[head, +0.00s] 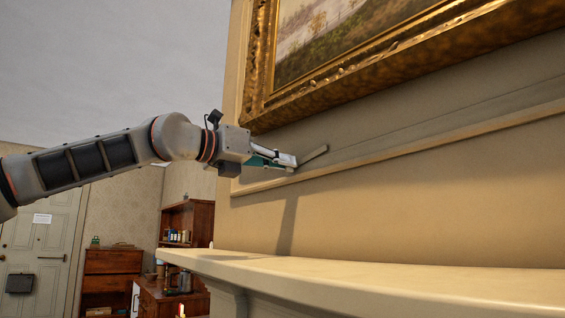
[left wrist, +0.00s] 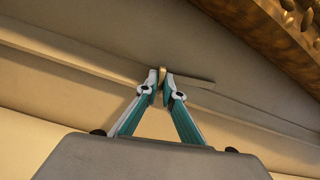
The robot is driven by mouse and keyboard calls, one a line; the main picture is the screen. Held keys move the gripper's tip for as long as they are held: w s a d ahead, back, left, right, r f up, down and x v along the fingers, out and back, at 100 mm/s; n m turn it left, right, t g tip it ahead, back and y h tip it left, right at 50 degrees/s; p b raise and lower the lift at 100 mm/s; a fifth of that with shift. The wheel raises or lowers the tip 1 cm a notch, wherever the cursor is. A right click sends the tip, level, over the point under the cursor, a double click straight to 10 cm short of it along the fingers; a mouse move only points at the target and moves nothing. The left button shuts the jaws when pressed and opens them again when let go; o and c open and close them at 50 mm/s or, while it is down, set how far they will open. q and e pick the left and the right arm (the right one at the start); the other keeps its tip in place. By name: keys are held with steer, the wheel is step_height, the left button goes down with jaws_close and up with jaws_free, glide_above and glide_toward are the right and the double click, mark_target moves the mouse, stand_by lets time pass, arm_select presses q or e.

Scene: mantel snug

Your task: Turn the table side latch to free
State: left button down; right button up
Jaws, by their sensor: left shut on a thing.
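The latch (head: 315,154) is a small, flat, pale bar on the wall panel, just under the gold picture frame. In the head view it slants up to the right from my fingertips. My left gripper (head: 292,160) reaches in from the left and is shut on the latch. In the left wrist view, the left gripper's fingertips (left wrist: 162,80) pinch a narrow tan part, and the latch's flat bar (left wrist: 195,81) extends to the right of them. The fingertips hide part of the latch and its pivot. My right gripper is in neither view.
The gilt picture frame (head: 400,72) juts out close above the latch. A raised moulding (head: 430,138) runs along the wall below it. The mantel shelf (head: 380,282) lies lower and looks bare. Wooden cabinets (head: 112,265) and a door (head: 40,240) stand far behind at left.

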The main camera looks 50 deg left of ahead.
arm_select(q)
steer(key=shift+f+m, duration=0.1)
steer(key=shift+m, duration=0.8)
steer(key=c, duration=2.2)
jaws_free()
steer(key=shift+s+a, duration=0.15)
steer(key=shift+s, duration=1.85)
steer(key=shift+s+a, duration=0.2)
steer(key=shift+s, duration=1.75)
steer(key=shift+s+a, duration=0.15)
steer(key=shift+s, duration=1.85)
